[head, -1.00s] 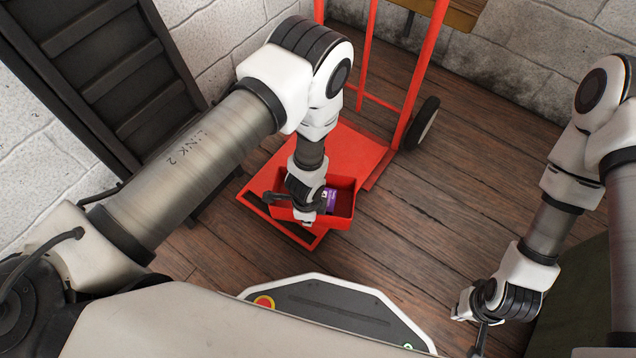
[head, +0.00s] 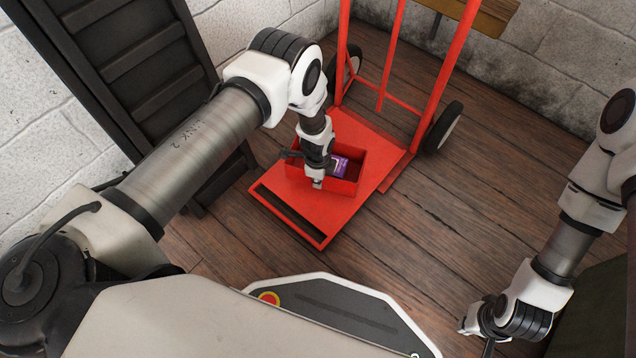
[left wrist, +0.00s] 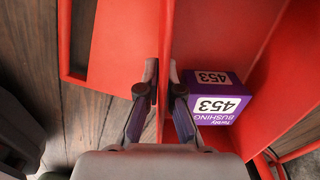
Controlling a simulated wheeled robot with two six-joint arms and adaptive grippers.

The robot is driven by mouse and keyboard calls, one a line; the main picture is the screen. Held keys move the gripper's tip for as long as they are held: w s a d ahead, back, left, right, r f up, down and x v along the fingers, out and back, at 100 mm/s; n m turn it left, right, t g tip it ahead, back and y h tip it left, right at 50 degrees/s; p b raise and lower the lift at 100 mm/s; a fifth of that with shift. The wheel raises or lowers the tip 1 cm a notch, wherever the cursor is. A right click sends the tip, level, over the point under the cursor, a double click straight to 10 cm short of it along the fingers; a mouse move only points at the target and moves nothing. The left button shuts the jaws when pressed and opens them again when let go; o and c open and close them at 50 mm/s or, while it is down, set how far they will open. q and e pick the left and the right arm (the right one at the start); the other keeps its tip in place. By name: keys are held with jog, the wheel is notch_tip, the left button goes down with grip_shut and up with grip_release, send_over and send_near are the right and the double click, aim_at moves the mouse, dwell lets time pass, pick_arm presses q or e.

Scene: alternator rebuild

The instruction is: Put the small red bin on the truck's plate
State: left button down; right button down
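The small red bin (head: 345,187) is over the red plate (head: 372,212) of the hand truck in the head view. I cannot tell whether it rests on the plate or hangs just above it. A purple and white box (left wrist: 213,97) marked 453 lies inside the bin. My right gripper (head: 487,340) is low at the right, away from the bin, its fingertips partly hidden.
The truck's red upright frame (head: 448,75) and black wheels (head: 443,127) stand behind the plate. A dark slatted rack (head: 150,75) leans at the left wall. Wooden floor (head: 450,210) is open to the right of the truck.

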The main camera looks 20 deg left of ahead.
pick_arm(q)
jog(key=shift+w+a, duration=0.1)
jog(key=shift+w, duration=0.2)
jog(key=f+b, duration=0.3)
jog(key=shift+w+a+f, duration=0.15)
jog(key=shift+w+f, duration=0.1)
jog(key=shift+w, duration=0.05)
jog(key=shift+f, duration=0.2)
jog(key=c, duration=1.3)
grip_release()
jog(key=shift+r, duration=0.1)
jog(key=r+p, duration=0.2)
jog(key=r, duration=0.2)
jog(key=r+p, duration=0.2)
jog(key=r, duration=0.2)
jog(key=r+p, duration=0.2)
jog(key=r, duration=0.2)
jog(key=shift+s+r, duration=0.1)
jog(key=shift+s, duration=0.15)
